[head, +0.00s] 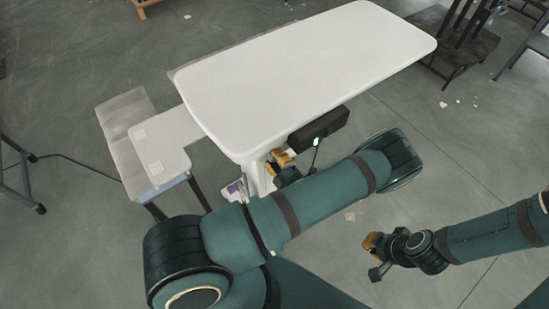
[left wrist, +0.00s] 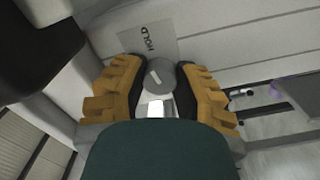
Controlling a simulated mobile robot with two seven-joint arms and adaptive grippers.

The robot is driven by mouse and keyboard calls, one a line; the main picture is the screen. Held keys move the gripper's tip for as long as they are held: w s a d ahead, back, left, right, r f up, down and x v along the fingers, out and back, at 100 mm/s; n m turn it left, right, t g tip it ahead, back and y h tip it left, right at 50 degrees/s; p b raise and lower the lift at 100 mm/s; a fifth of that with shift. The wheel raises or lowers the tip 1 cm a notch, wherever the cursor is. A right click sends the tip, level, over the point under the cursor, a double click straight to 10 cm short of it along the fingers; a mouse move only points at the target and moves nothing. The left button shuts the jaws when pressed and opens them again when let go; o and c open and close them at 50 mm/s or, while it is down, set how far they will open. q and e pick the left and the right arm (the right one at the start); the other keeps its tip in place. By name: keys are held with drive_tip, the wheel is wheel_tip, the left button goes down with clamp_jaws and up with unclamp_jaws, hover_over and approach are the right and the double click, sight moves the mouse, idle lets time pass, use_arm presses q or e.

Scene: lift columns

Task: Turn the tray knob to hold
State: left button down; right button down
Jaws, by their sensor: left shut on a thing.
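The grey round tray knob (left wrist: 160,76) sits between the yellow-and-black fingers of my left gripper (left wrist: 161,84) in the left wrist view, and the gripper is shut on it. A small mark shows on the knob's face. In the head view my left gripper (head: 283,160) is below the near edge of the white table (head: 310,60); the knob is hidden there. My right gripper (head: 375,257) hangs over the floor at lower right, fingers apart, holding nothing visible.
A black box (head: 318,128) with a green light hangs at the table's near edge, close to the left arm. A white side plate (head: 160,145) and a beige bench (head: 125,130) stand left. Dark steps (head: 455,45) stand at back right. Floor around the right gripper is mostly clear.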

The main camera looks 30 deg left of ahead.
use_arm(q)
drive_tip(key=c, duration=0.6)
unclamp_jaws()
drive_tip(key=shift+s+a, duration=0.1)
drive_tip(key=v, duration=1.2)
